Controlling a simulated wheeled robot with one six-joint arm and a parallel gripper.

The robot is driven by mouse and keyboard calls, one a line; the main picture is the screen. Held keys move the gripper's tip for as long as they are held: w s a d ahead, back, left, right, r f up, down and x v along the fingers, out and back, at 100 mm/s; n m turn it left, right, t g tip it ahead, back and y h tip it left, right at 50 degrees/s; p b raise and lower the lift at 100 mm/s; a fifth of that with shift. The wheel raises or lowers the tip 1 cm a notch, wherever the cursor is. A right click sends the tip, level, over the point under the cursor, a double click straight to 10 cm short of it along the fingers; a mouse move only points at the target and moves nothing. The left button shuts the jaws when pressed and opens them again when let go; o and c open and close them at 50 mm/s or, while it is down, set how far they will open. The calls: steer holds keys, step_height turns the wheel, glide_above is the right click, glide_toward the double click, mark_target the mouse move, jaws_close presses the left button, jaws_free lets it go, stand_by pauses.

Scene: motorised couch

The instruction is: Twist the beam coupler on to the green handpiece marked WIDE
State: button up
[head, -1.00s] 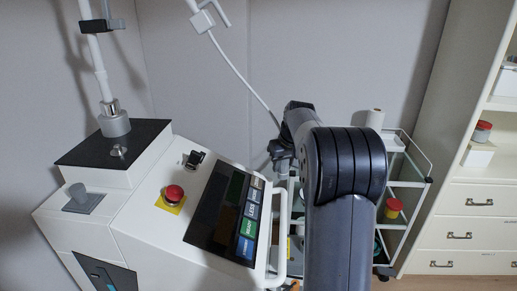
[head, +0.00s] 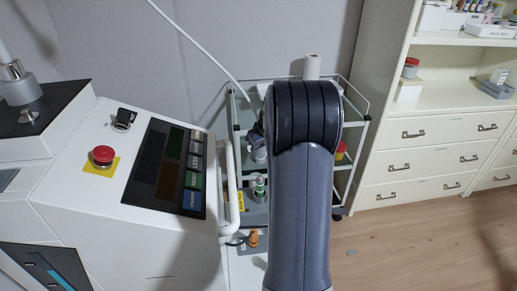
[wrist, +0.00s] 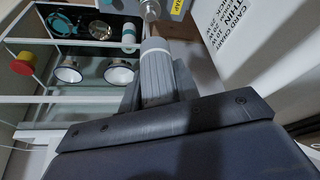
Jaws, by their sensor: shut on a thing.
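In the wrist view my gripper (wrist: 158,88) is shut on the beam coupler (wrist: 158,70), a grey ribbed cylinder. A metallic end (wrist: 150,9) shows beyond it at the top edge. In the head view my arm hides most of the gripper, and the coupler cannot be made out clearly. The green handpiece (head: 260,187) stands upright beside the console's side rail, below and near my wrist. It appears apart from the coupler in the head view. No WIDE marking is readable. A white, teal-banded cylinder (wrist: 129,36) shows in the wrist view.
An orange handpiece (head: 253,238) stands in front of the green one. The console (head: 140,220) with its white rail (head: 233,185) is close on the left. A glass-shelved trolley (head: 352,110) stands behind. A white hose (head: 195,45) hangs from above.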

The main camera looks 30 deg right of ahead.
mark_target(259, 162)
steer(key=shift+f+b, duration=2.15)
steer(key=shift+f, duration=0.75)
steer(key=shift+f+b, duration=1.15)
steer(key=shift+f, duration=0.25)
steer(key=o, duration=0.3)
steer(key=shift+r, duration=0.1)
steer(key=c, duration=0.3)
steer(key=shift+m+h+p, duration=0.3)
steer(key=shift+m+p, duration=0.1)
steer(key=shift+m, duration=0.5)
steer(key=shift+m+h+p, duration=0.3)
steer(key=shift+m+p, duration=0.15)
steer(key=shift+m, duration=0.45)
